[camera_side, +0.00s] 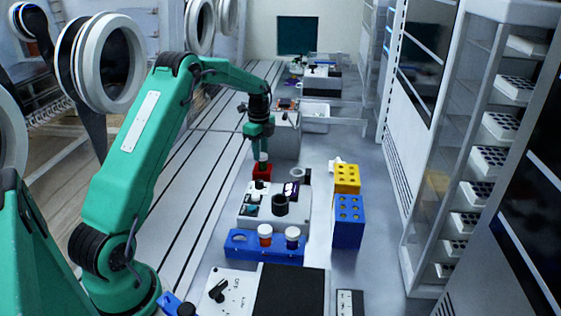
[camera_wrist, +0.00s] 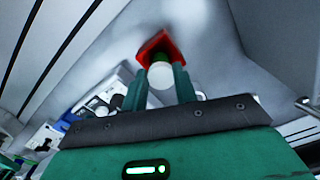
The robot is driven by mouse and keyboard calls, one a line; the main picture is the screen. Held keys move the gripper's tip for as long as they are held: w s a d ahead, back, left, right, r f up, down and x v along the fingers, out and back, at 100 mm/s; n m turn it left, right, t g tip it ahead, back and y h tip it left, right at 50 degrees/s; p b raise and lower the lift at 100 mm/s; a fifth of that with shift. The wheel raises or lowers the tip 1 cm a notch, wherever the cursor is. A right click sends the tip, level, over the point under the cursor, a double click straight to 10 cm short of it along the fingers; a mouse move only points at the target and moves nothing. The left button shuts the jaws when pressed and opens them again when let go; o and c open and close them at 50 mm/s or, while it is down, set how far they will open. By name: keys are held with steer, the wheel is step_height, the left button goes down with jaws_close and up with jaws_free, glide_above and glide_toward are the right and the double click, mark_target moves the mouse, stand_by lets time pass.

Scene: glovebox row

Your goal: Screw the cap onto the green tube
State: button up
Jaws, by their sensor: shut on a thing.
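My gripper (camera_side: 261,150) points down over a small red holder (camera_side: 262,171). In the wrist view the gripper (camera_wrist: 160,86) is shut on the white cap (camera_wrist: 161,77), with one finger on each side of it. Just past the cap, a short part of the green tube (camera_wrist: 158,58) shows, standing in the red holder (camera_wrist: 152,43). The cap is in line with the tube and covers its top. I cannot tell whether the two touch or how far the threads are engaged. In the side view the cap (camera_side: 263,157) is a small pale spot under the fingers.
In front of the holder stands a white device (camera_side: 247,217) with a dark round well. Nearer is a blue rack (camera_side: 234,244) with an orange tube (camera_side: 265,241) and a blue tube (camera_side: 292,244), both white-capped. A yellow block (camera_side: 347,175) and blue block (camera_side: 348,235) stand at right.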

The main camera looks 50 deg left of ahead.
steer(key=m, duration=0.4)
steer(key=shift+w+m, duration=0.15)
steer(key=shift+m, duration=0.25)
steer(key=shift+w+m, duration=0.15)
steer(key=shift+m, duration=1.85)
steer(key=o, duration=0.8)
steer(key=shift+o, duration=0.2)
